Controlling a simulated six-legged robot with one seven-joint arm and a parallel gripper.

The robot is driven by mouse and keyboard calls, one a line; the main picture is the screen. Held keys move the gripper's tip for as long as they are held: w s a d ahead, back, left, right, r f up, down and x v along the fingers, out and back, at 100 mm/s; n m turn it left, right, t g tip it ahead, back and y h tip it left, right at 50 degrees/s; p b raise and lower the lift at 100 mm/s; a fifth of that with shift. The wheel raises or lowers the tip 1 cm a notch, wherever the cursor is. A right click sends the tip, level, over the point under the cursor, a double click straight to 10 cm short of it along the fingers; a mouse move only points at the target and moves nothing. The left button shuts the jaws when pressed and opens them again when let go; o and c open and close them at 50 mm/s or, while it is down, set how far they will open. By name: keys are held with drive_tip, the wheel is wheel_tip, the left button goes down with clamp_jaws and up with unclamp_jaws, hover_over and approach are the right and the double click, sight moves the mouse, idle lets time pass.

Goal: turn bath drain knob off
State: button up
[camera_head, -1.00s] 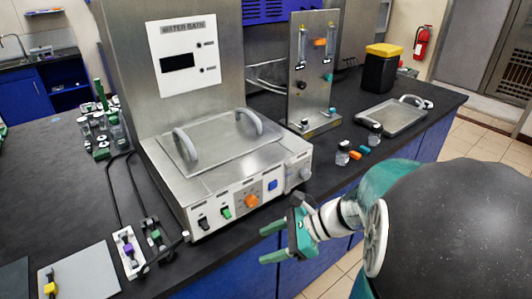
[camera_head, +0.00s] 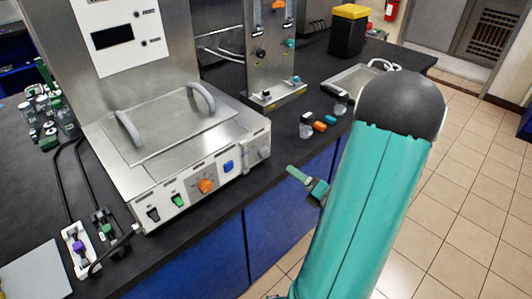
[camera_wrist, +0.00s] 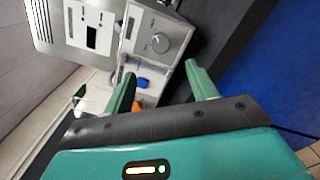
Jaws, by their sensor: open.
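The water bath is a steel unit (camera_head: 100,160) with a lidded tank and a sloped front panel. A grey round knob (camera_head: 263,152) sits at the right end of that panel; I take it as the drain knob. In the wrist view the grey knob (camera_wrist: 160,43) lies beyond the gap between my fingertips, with its pointer ridge visible. My gripper (camera_head: 297,174) is open and empty, right of the panel's end and apart from the knob. In the wrist view both fingers of my gripper (camera_wrist: 160,72) show spread. In the head view my arm hides part of the gripper.
Left of the knob on the panel are a blue button (camera_head: 228,167), an orange dial (camera_head: 206,185), a green switch (camera_head: 178,200) and a black switch (camera_head: 153,214). Small bottles (camera_head: 307,127) stand right of the bath near the bench edge. Floor (camera_head: 450,220) is open at right.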

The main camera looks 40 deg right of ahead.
sight(267, 154)
drive_tip(key=w, duration=1.2)
drive_tip(key=shift+w+a, duration=0.2)
drive_tip(key=shift+w, duration=0.15)
drive_tip(key=shift+c, duration=0.4)
drive_tip(key=c, duration=0.9)
